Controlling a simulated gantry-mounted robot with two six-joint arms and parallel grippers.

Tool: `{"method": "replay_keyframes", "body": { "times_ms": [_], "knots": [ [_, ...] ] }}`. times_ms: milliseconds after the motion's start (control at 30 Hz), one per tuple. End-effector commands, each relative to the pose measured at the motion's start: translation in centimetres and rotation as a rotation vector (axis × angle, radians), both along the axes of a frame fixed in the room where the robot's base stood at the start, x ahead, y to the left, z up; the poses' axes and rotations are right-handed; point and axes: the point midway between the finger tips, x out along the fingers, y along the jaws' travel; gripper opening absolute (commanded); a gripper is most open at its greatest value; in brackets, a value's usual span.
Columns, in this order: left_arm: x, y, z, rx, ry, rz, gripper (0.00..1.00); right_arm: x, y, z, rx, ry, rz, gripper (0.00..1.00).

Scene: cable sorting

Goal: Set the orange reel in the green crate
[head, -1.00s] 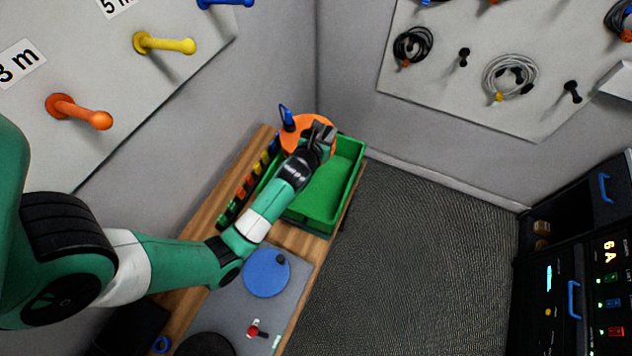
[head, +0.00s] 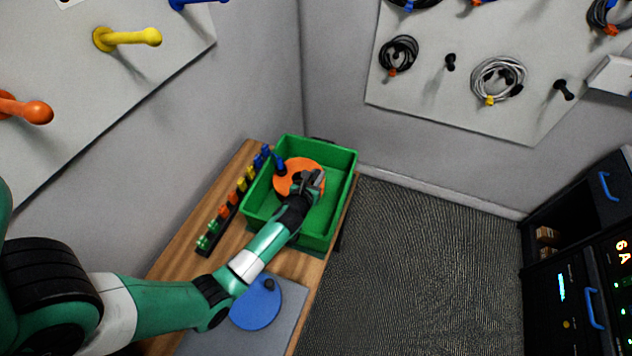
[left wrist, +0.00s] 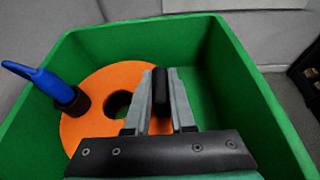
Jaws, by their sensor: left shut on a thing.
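My left gripper (head: 312,182) reaches into the crate and is shut on the reel's near right part. In the left wrist view the reel (left wrist: 85,128) lies beneath and left of my left gripper (left wrist: 160,85), inside the crate (left wrist: 235,75). Whether the reel rests on the crate floor cannot be told. My right gripper is not in view.
A rack of small coloured connectors (head: 232,203) stands along the crate's left side on the wooden bench (head: 190,235). A blue reel (head: 255,305) lies on a grey mat in front. Pegboards with hooks and coiled cables (head: 497,80) hang on the walls.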

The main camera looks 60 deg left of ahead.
Motion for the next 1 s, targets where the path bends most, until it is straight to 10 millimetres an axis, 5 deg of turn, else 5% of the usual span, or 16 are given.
{"method": "replay_keyframes", "body": {
  "times_ms": [67,400,433,600,1000],
  "knots": [
    [0.0,0.0,-1.6,0.001,0.0,0.0,0.0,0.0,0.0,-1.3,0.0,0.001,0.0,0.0],
    [0.0,0.0,-1.6,0.0,-0.001,-0.001,0.0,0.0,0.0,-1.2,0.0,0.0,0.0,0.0],
    [0.0,0.0,-1.7,0.0,0.0,0.0,0.26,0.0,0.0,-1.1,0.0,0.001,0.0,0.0],
    [0.0,0.0,-1.6,0.0,0.0,0.0,0.52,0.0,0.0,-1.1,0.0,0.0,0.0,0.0],
    [-0.6,-0.7,-0.8,-0.001,0.002,-0.001,0.52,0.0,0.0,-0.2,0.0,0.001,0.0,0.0]
  ]
}}
